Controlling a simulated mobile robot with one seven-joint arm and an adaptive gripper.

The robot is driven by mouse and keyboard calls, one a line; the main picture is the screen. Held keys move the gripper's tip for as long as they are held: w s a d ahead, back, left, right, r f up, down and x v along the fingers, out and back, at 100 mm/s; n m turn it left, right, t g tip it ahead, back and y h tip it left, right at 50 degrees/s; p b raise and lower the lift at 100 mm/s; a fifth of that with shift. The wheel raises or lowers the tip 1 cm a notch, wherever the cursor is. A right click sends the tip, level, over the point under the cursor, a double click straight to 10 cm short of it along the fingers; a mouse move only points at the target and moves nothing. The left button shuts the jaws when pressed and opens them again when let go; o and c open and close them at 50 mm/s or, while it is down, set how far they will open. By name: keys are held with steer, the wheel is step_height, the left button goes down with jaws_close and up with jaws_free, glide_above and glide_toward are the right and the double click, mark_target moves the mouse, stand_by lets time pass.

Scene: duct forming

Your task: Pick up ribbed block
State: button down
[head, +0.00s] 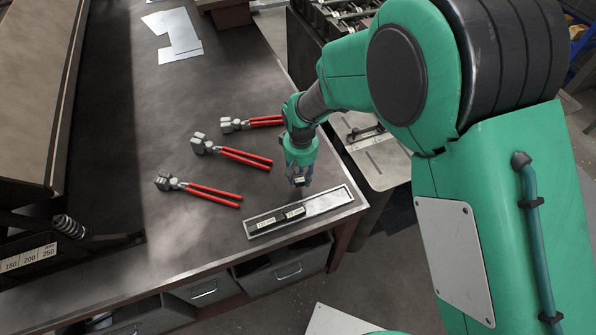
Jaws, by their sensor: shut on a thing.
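My gripper (299,180) is over the right part of the workbench, just behind a shallow metal tray (335,200). It points down and is shut on a small dark block with a pale label (299,181), held above the bench top. The block's ribs are too small to make out. Two similar dark blocks with pale labels, a left one (268,225) and a right one (292,213), lie in the left and middle part of the tray. The tray's right part is empty.
Several red-handled pliers, such as one at the front (205,191), lie left of my gripper. Metal sheets (172,35) lie at the back. A machine with a 150–250 scale (30,258) stands at the left. Drawers (285,270) are below the bench's front edge.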

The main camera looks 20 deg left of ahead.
steer(key=s+d, duration=0.2)
steer(key=s, duration=0.1)
steer(key=s+d+r, duration=0.1)
steer(key=s+d, duration=0.2)
steer(key=s+d+p, duration=0.1)
steer(key=s+d, duration=0.2)
steer(key=s, duration=0.1)
steer(key=shift+s+d+r, duration=0.1)
steer(key=shift+d+r, duration=0.1)
steer(key=shift+d, duration=0.05)
steer(key=shift+m, duration=0.3)
steer(key=m, duration=0.2)
steer(key=m+p, duration=0.1)
steer(key=shift+w+r, duration=0.35)
steer(key=m, duration=0.3)
steer(key=w+r+m+p, duration=0.1)
steer(key=m, duration=0.4)
steer(key=shift+w+a+r+m+p, duration=0.2)
steer(key=shift+w+m+p, duration=0.1)
steer(key=shift+p, duration=0.1)
steer(key=w+r+m+p, duration=0.1)
steer(key=m, duration=0.6)
steer(key=w+r+m+p, duration=0.1)
steer(key=m+p, duration=0.1)
steer(key=m, duration=0.5)
steer(key=w+r+m+p, duration=0.1)
steer(key=w+m, duration=0.1)
steer(key=m, duration=0.6)
steer(key=shift+a+r, duration=0.1)
steer(key=shift+r, duration=0.05)
